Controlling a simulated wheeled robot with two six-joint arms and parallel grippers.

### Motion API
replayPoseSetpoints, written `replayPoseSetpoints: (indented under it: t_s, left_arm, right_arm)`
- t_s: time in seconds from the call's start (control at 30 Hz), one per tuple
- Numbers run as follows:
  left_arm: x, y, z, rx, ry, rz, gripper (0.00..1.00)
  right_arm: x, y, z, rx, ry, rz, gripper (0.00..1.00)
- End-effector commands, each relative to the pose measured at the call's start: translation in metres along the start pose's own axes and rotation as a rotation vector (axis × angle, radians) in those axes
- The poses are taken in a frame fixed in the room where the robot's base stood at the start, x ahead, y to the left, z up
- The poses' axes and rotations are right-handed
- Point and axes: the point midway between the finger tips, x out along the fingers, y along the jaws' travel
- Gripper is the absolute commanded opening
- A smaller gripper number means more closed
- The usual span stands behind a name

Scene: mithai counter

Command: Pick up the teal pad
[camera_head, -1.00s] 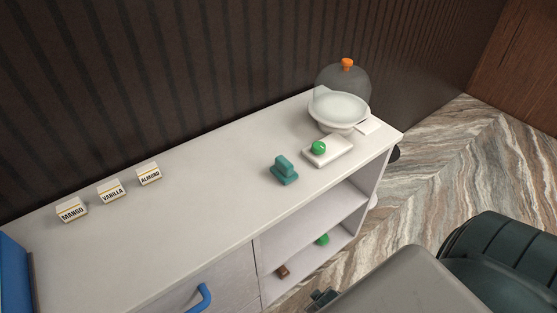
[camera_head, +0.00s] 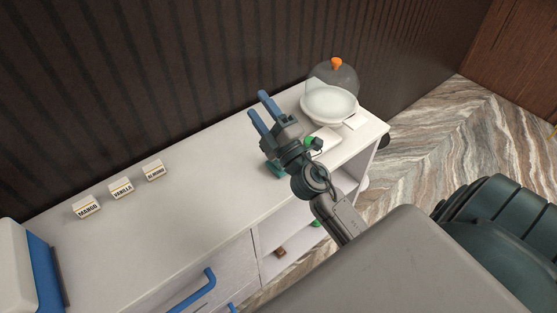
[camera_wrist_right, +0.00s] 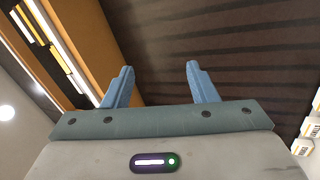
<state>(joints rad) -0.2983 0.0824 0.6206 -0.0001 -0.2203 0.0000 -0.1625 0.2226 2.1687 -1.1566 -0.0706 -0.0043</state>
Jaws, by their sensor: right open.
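The teal pad (camera_head: 275,171) sits on the white counter (camera_head: 215,205), mostly hidden behind my right arm, with only a bit of its lower left side showing. My right gripper (camera_head: 259,103) is above the counter with its two blue fingers apart and nothing between them. The fingers point up and toward the dark wall, away from the pad. In the right wrist view the open gripper (camera_wrist_right: 160,66) is also empty, and the pad is not seen there. My left gripper is not in view.
A white slab (camera_head: 325,139) with a green ball (camera_head: 310,141) lies right of the pad, partly behind my arm. Flavour cards (camera_head: 121,187) stand at left. The counter between is clear.

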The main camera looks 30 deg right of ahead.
Motion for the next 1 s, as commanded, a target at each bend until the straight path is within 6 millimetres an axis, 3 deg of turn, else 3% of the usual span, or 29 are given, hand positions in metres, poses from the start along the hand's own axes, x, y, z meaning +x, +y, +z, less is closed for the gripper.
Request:
replayPoseSetpoints:
  t_s: [0.1,0.2,0.37,0.47,0.63,0.8,1.0]
  left_arm:
    - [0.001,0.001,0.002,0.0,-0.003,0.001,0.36]
    - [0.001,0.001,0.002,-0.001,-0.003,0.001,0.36]
    - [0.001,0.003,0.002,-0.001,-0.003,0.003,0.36]
    - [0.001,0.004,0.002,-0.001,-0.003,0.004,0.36]
    - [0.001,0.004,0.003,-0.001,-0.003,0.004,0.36]
    - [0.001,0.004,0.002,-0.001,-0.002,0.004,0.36]
    - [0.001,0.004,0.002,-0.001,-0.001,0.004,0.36]
  right_arm:
    - [0.023,-0.011,-0.039,-0.242,0.277,0.004,0.53]
    - [0.031,-0.035,-0.064,-0.45,0.503,-0.048,0.53]
    - [0.032,-0.094,-0.071,-0.764,0.831,-0.237,0.53]
    - [0.026,-0.13,-0.052,-0.936,1.004,-0.421,0.53]
    - [0.009,-0.168,0.016,-1.148,1.217,-0.838,0.53]
    - [-0.011,-0.165,0.083,-1.218,1.302,-1.252,0.53]
    - [-0.026,-0.149,0.119,-1.201,1.313,-1.529,0.53]
